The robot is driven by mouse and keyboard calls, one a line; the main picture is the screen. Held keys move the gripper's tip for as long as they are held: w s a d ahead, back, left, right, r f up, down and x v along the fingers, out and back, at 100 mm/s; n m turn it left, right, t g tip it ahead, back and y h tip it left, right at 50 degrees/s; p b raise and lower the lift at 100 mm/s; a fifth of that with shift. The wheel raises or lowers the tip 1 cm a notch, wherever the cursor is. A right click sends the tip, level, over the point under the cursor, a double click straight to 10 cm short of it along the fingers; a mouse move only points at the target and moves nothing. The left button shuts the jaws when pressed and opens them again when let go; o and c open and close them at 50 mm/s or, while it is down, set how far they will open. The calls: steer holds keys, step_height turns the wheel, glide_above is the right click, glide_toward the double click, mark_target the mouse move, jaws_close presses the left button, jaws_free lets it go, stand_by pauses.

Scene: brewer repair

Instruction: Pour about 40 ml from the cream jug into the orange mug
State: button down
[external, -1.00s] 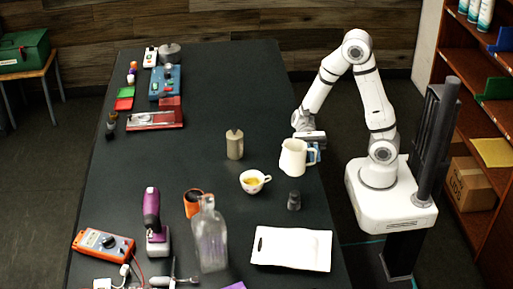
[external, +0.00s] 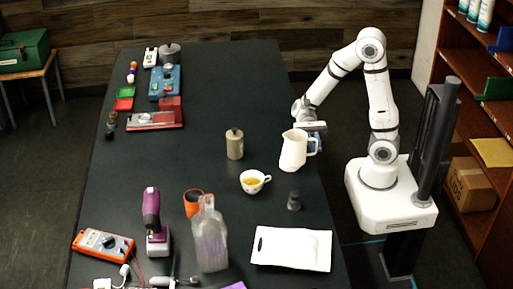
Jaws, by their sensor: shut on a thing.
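The cream jug (external: 293,150) is a pale pitcher with its handle on the right, at the table's right edge. My gripper (external: 312,140) is shut on the jug at its handle side; the fingertips are partly hidden behind the jug. The jug is tilted slightly and appears held above the table. The orange mug (external: 192,204) stands on the table to the left and nearer the camera, partly hidden by the clear bottle. Its contents cannot be made out.
A white cup (external: 254,182) with yellowish liquid stands between jug and mug. A clear bottle (external: 209,238) stands right beside the mug. A beige canister (external: 234,144), a small dark shaker (external: 294,200), a white tray (external: 290,262) and a purple drill (external: 153,220) are also near.

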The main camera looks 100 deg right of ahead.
mark_target(295, 159)
steer(key=shift+r, duration=0.5)
steer(key=shift+m+t, duration=0.3)
steer(key=w+f+b, duration=0.1)
steer(key=w, duration=0.1)
steer(key=w+a+f+b, duration=0.1)
steer(key=w+b, duration=0.1)
steer(key=w+f+b, duration=0.1)
steer(key=w+b, duration=0.1)
steer(key=w, duration=0.1)
steer(key=shift+a+f, duration=0.2)
steer(key=shift+f, duration=0.15)
steer(key=w+a+r+m+t+b, duration=0.1)
steer(key=w+a+r+t+b, duration=0.1)
steer(key=w+a+b, duration=0.55)
steer(key=w+a+r+m+t+b, duration=0.15)
steer(key=w+a+b, duration=0.35)
steer(key=w+b, duration=0.5)
step_height(295, 159, down, 10)
steer(key=p, duration=0.2)
steer(key=shift+w+r+h, duration=0.25)
steer(key=shift+h, duration=0.05)
steer(key=shift+w+d+r+m+t+p, duration=0.1)
steer(key=shift+d+r+m+t+p, duration=0.05)
steer(key=shift+d+m+t+p, duration=0.15)
